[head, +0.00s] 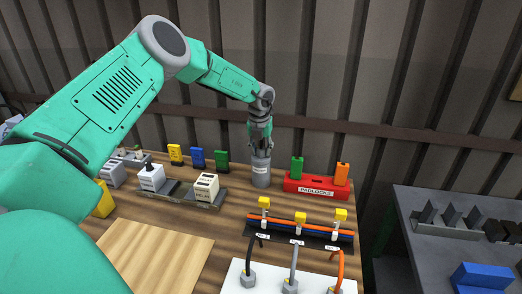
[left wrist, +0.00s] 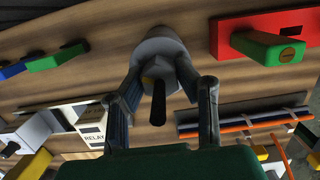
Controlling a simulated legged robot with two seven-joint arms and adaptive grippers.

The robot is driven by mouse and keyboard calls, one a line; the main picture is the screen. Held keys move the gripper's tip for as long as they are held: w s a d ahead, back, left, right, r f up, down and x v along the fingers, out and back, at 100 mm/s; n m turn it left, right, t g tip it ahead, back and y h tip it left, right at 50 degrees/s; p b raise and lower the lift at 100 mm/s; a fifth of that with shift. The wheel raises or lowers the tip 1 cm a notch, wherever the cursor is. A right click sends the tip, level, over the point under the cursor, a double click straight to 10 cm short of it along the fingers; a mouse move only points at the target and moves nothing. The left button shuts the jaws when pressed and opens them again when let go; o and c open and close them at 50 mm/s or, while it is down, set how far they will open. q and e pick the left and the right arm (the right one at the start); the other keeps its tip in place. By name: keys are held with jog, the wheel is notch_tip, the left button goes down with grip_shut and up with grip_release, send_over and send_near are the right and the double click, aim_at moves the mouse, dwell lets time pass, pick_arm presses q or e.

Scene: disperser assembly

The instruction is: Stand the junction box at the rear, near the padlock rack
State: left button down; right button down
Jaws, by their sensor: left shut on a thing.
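The grey junction box (head: 261,171), with a pale label on its front, is upright at the rear of the wooden table, just left of the red padlock rack (head: 316,187). Its base appears at table level; I cannot tell if it bears weight. My left gripper (head: 260,146) comes down from above and is shut on its top. In the left wrist view the junction box (left wrist: 158,45) sits between the fingers (left wrist: 160,85), with a dark stem toward the camera. The rack (left wrist: 262,34) shows there beside it. My right gripper is not in view.
The rack holds a green padlock (head: 297,167) and an orange padlock (head: 342,174). Yellow, blue and green (head: 221,160) pieces stand to the left. A relay tray (head: 178,192) and a cable rail (head: 300,236) lie nearer. A grey side table (head: 450,205) stands at right.

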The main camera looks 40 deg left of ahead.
aim_at(259, 159)
pick_arm(q)
jog(key=c, duration=1.2)
grip_release()
jog(key=shift+a+r, duration=0.15)
jog(key=shift+r, duration=0.35)
notch_tip(259, 159, up, 11)
jog(key=s+d+b, duration=0.1)
jog(key=shift+s, duration=0.35)
jog(key=shift+f, duration=0.1)
